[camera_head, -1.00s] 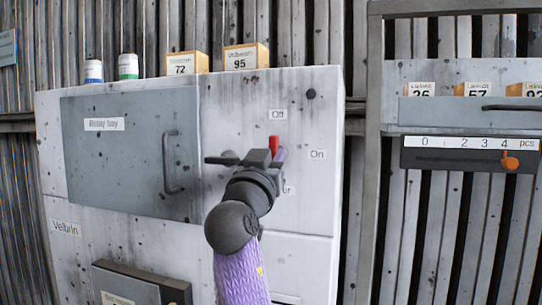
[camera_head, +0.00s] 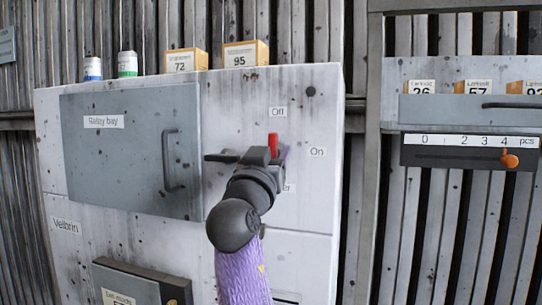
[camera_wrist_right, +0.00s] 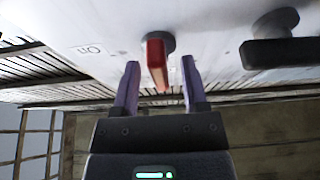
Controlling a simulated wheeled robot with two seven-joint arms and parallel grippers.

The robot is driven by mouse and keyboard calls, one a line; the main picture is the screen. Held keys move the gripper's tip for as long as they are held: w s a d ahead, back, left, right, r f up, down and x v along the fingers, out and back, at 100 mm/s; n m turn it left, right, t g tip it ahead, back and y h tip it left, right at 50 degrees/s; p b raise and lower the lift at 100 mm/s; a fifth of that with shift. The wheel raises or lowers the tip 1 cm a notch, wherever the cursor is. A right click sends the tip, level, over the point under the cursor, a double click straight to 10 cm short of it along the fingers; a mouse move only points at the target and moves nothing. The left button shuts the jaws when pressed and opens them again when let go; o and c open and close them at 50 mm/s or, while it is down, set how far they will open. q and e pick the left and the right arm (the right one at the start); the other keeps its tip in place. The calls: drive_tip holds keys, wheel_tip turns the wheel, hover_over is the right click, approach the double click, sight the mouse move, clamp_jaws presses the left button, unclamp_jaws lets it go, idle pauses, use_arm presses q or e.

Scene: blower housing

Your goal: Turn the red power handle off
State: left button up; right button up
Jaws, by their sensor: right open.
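The red power handle (camera_head: 273,144) sticks up on the right part of the grey cabinet front, just below the "Off" label (camera_head: 278,112) and left of the "On" label (camera_head: 317,152). Its lower part is hidden behind my right gripper (camera_head: 276,155). In the right wrist view the red handle (camera_wrist_right: 156,60) stands on a dark round base between the two purple fingers of my right gripper (camera_wrist_right: 160,85). The fingers are open, one on each side, with gaps to the handle. My left gripper does not show.
A dark handle (camera_head: 222,157) juts out left of my right gripper. The relay bay door (camera_head: 130,160) with its bar handle is further left. Boxes and small cans stand on the cabinet top. A slider panel (camera_head: 470,152) is at the right.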

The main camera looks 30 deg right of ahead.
drive_tip(key=b+v, duration=0.3)
drive_tip(key=v, duration=0.7)
